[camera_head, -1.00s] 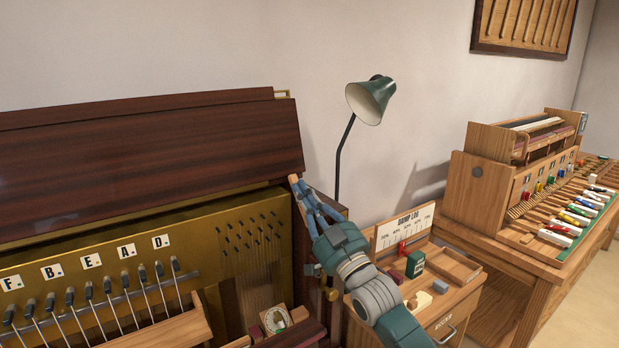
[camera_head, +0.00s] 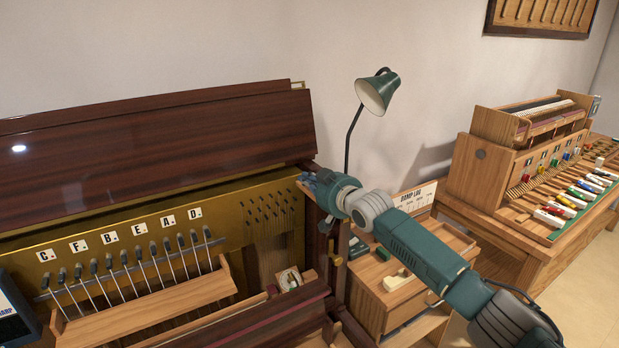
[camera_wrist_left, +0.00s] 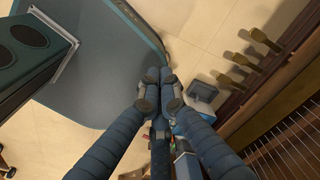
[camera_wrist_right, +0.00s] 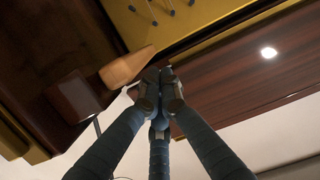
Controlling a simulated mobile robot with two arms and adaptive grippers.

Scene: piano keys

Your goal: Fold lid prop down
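The dark reddish-brown piano lid (camera_head: 160,145) stands raised at the back of the open piano in the head view. The light wooden lid prop (camera_wrist_right: 127,66) shows in the right wrist view, just left of my right fingertips (camera_wrist_right: 161,84). I cannot tell whether they touch. In the head view my right gripper (camera_head: 313,182) is at the lid's lower right corner, by the piano's right side, and partly hides the prop (camera_head: 306,190). Its fingers are together with nothing seen between them. My left gripper (camera_wrist_left: 159,86) is shut and empty above the floor.
A row of hammers (camera_head: 130,265) and lettered tiles (camera_head: 138,229) sit inside the piano. A green lamp (camera_head: 377,92) stands behind my right arm. A small wooden cabinet (camera_head: 400,300) and a workbench (camera_head: 540,220) are at the right. Brass pedals (camera_wrist_left: 240,60) are near my left gripper.

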